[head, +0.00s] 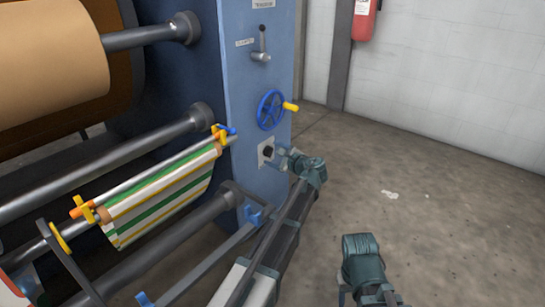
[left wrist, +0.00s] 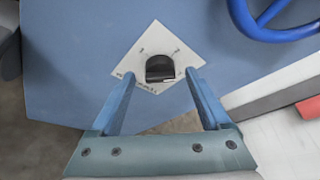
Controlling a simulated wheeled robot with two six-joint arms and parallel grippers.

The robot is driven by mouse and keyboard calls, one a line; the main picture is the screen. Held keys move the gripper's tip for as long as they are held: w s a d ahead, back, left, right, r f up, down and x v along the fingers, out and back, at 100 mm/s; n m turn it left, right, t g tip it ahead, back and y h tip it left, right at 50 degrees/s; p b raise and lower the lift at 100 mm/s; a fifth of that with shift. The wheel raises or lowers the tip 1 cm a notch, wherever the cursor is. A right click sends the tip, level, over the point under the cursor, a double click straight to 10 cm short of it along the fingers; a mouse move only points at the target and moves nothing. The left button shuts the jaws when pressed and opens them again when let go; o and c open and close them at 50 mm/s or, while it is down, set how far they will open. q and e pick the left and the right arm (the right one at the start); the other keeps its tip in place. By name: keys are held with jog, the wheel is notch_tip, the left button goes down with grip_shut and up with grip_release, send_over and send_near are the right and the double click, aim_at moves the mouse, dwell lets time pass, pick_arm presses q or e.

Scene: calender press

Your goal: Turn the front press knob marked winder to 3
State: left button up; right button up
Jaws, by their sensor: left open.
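The winder knob (head: 268,152) is a small black knob on a pale square plate, low on the blue press side panel. In the left wrist view the black knob (left wrist: 160,68) sits on its white plate (left wrist: 142,48), which looks turned like a diamond. The plate's marks are too small to read surely, and the knob's pointer cannot be made out. My left gripper (head: 279,155) is at the knob; its blue fingers (left wrist: 160,78) are apart, one to each side of the knob's lower part, with no clear contact.
A blue handwheel (head: 270,110) with a yellow handle is just above the knob. A lever (head: 262,45) is higher on the panel. Rollers (head: 150,148) and a striped web (head: 165,195) lie left. The floor (head: 440,190) at right is clear.

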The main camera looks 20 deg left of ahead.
pick_arm(q)
jog(key=shift+w+a+f, duration=0.15)
jog(key=shift+w+a, duration=0.15)
jog(key=shift+a, duration=0.15)
grip_shut()
